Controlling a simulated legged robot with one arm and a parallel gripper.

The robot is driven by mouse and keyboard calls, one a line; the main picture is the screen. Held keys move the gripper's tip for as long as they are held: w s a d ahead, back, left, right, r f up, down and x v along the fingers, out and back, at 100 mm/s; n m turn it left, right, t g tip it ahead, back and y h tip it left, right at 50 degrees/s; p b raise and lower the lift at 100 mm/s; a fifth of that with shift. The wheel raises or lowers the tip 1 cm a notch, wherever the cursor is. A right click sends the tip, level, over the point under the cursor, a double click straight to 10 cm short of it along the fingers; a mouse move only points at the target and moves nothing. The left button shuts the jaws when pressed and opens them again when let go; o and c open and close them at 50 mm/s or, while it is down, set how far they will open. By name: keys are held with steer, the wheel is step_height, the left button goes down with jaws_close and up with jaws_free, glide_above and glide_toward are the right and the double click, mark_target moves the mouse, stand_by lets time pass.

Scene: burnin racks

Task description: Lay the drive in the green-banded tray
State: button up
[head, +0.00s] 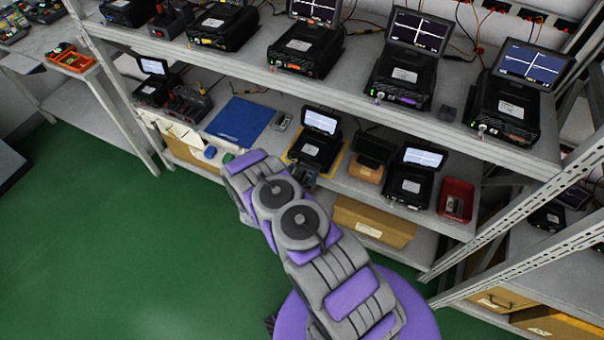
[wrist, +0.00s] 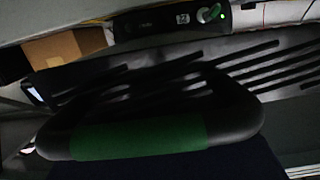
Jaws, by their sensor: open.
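My arm reaches toward the lower shelf in the head view. My gripper (head: 303,176) is mostly hidden behind it, near the front of a small black unit with a lit screen (head: 318,135); it is open. In the wrist view a dark rounded loop with a green band (wrist: 140,138) fills the foreground; I cannot tell whether it belongs to the green-banded tray. A small green item (head: 228,158) lies at the shelf's front edge, partly beside my arm. I cannot pick out the drive with certainty.
A red tray (head: 457,199) with a grey item inside stands at the right of the lower shelf. A blue mat (head: 241,122) lies at the left. Several screened units crowd the shelf above. A slanted metal post (head: 530,205) stands at right. Green floor (head: 120,240) is clear.

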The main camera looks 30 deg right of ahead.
steer(key=shift+r, duration=0.55)
steer(key=p+v, duration=0.2)
steer(key=v, duration=1)
steer(key=w+a+r+g+y, duration=0.2)
steer(key=w+a+r+y, duration=0.5)
steer(key=a, duration=0.4)
steer(key=s+a+r+n+g+y, duration=0.1)
steer(key=a+r+n+y, duration=0.2)
steer(key=r, duration=0.4)
steer(key=s+a+r+g+y, duration=0.1)
steer(key=a+r+y, duration=0.2)
steer(key=a+r, duration=0.3)
steer(key=s+d+r+n+g+y, duration=0.2)
steer(key=s+r+n+g, duration=0.15)
steer(key=s+r, duration=0.95)
steer(key=s+d+r+n+g+h, duration=0.1)
steer(key=s+d+r, duration=0.2)
steer(key=s, duration=0.5)
steer(key=s+d+r+n+g+h, duration=0.1)
steer(key=s+d+r, duration=0.2)
steer(key=s, duration=0.5)
steer(key=s+d+r+n+g, duration=0.1)
steer(key=s+d+r+g, duration=0.1)
steer(key=s+d, duration=0.3)
steer(key=s+r, duration=0.1)
steer(key=s, duration=0.2)
steer(key=shift+s+n+h, duration=0.35)
steer(key=shift+h, duration=0.05)
